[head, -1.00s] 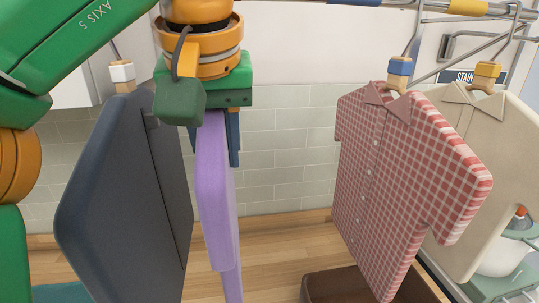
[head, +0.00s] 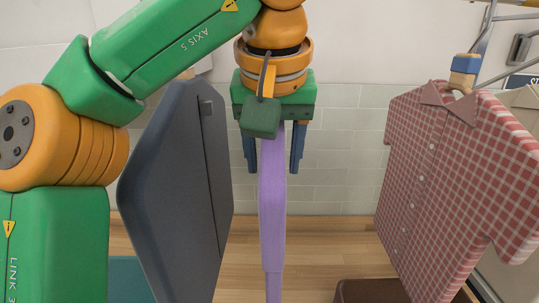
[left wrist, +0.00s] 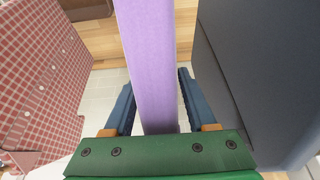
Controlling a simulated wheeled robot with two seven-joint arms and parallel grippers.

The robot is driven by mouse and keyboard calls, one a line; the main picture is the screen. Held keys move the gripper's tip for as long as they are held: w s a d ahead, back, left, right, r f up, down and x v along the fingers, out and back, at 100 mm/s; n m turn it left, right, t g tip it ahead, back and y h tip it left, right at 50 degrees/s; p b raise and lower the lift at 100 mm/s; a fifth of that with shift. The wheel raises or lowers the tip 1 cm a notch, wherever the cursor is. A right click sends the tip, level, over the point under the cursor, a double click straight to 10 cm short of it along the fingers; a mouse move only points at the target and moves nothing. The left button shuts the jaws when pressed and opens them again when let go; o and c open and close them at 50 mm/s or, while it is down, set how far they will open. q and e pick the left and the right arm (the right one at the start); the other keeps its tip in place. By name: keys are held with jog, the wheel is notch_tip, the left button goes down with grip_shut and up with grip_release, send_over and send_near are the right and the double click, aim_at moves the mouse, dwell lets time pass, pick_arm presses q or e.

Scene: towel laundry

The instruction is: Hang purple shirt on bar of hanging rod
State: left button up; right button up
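The purple shirt (head: 272,210) is seen edge-on in the head view, below the palm of my left gripper (head: 274,168). It also shows in the left wrist view (left wrist: 147,60), running between the two blue fingers (left wrist: 157,90). These fingers stand apart, with a narrow gap beside the shirt on the right, so the gripper looks open around it. The top of the shirt and its hanger are hidden by the gripper. Only a piece of metal bar (head: 515,17) shows at the top right of the head view. My right gripper is not in view.
A dark grey shirt (head: 185,170) hangs close left of the purple one. A red plaid shirt (head: 435,170) hangs to the right on a blue-topped hanger (head: 464,68), a cream shirt (head: 520,98) behind it. A brown bin (head: 370,292) stands below. There is free room between purple and plaid.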

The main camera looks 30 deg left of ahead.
pick_arm(q)
jog(key=shift+o, duration=0.2)
jog(key=shift+s+a, duration=0.15)
jog(key=shift+a, duration=0.15)
jog(key=p+v, duration=0.1)
jog(key=v, duration=0.5)
jog(key=shift+p, duration=0.4)
jog(key=shift+s+d+r, duration=0.1)
jog(key=shift+s+r, duration=0.1)
jog(key=shift+r, duration=0.35)
